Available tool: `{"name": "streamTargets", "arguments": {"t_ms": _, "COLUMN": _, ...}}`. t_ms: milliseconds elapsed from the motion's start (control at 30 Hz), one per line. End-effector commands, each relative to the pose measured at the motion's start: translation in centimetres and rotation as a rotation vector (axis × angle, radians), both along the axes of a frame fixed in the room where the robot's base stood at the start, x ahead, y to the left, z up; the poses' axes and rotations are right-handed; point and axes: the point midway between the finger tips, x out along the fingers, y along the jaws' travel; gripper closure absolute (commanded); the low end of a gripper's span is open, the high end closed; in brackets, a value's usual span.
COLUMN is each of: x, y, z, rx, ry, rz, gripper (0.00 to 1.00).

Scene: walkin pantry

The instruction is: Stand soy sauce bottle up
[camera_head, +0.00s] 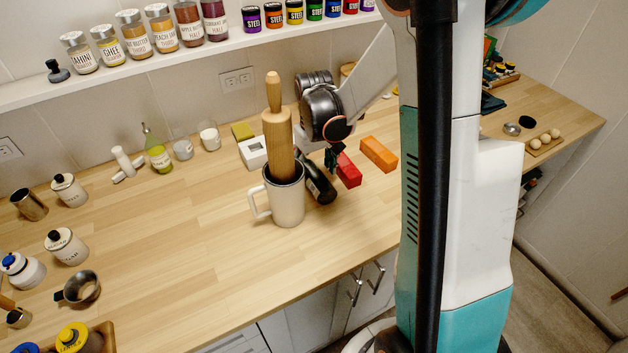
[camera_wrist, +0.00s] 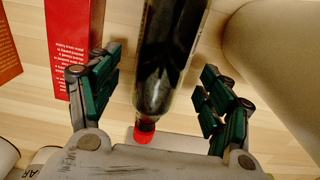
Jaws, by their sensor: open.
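The soy sauce bottle (camera_head: 319,182) is dark and lies on its side on the wooden counter, just right of the mug in the head view. In the wrist view the dark bottle (camera_wrist: 168,45) has a red cap that points toward my gripper's palm. My gripper (camera_wrist: 162,68) is open, with a green-padded finger on each side of the bottle and a visible gap to each. In the head view my gripper (camera_head: 331,158) is low over the counter beside the bottle, partly hidden by my arm.
A grey-white mug (camera_head: 287,204) holding a wooden rolling pin (camera_head: 279,145) stands close left of the bottle. A red box (camera_head: 348,171) lies close right, with an orange box (camera_head: 379,154) beyond it. A white box (camera_head: 253,152) is behind.

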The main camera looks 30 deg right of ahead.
Motion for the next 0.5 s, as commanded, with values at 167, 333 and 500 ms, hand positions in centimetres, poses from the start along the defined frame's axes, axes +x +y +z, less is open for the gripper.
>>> {"name": "streamTargets", "arguments": {"t_ms": 167, "x": 0.0, "y": 0.0, "z": -2.1, "rx": 0.000, "ry": 0.000, "rz": 0.000, "gripper": 0.27}}
{"name": "streamTargets", "arguments": {"t_ms": 333, "x": 0.0, "y": 0.0, "z": -2.0, "rx": 0.000, "ry": 0.000, "rz": 0.000, "gripper": 0.27}}
{"name": "streamTargets", "arguments": {"t_ms": 500, "x": 0.0, "y": 0.0, "z": -2.0, "rx": 0.000, "ry": 0.000, "rz": 0.000, "gripper": 0.59}}
